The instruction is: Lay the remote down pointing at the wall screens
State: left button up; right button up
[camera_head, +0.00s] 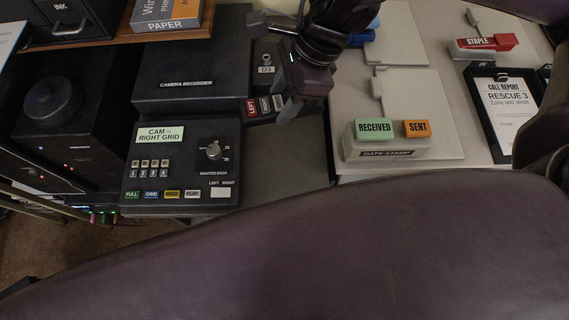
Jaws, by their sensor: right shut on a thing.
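My right gripper (303,103) points down at the top middle, over the gap between the black camera recorder and the pale desk on the right. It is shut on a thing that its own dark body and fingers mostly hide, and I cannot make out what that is. I cannot pick out the remote for certain anywhere in this view. The wall screens are not in view. My left gripper is not in view.
The camera recorder (190,76) and a control panel (180,172) with a knob stand left of the gripper. Small LEFT and RIGHT labels sit beside its fingers. A date stamp (382,142), folders (440,105), a red stapler (485,43) and a call report (508,110) lie right.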

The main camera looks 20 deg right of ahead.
jog(key=n, duration=0.1)
jog(key=n+g, duration=0.1)
jog(key=n, duration=0.1)
jog(key=shift+w+d+r+n, duration=0.1)
jog(key=shift+w+d+n, duration=0.2)
jog(key=shift+n, duration=0.1)
jog(key=shift+g, duration=0.3)
jog(key=b, duration=0.2)
send_over(281, 156)
jog(key=d, duration=0.2)
jog(key=f, duration=1.4)
jog(key=shift+w+a+f, duration=0.15)
jog(key=shift+a+f, duration=0.1)
jog(key=shift+f+p, duration=0.45)
jog(key=shift+f, duration=2.3)
jog(key=o, duration=1)
jog(key=shift+o, duration=0.2)
jog(key=shift+r, duration=0.1)
jog(key=b+v, duration=0.1)
jog(key=v, duration=0.5)
jog(key=shift+w+d+r+b, duration=0.15)
jog(key=shift+w+r+b, duration=0.05)
jog(key=shift+r+b, duration=0.15)
jog(key=shift+p+v, duration=0.4)
jog(key=shift+v, duration=2.15)
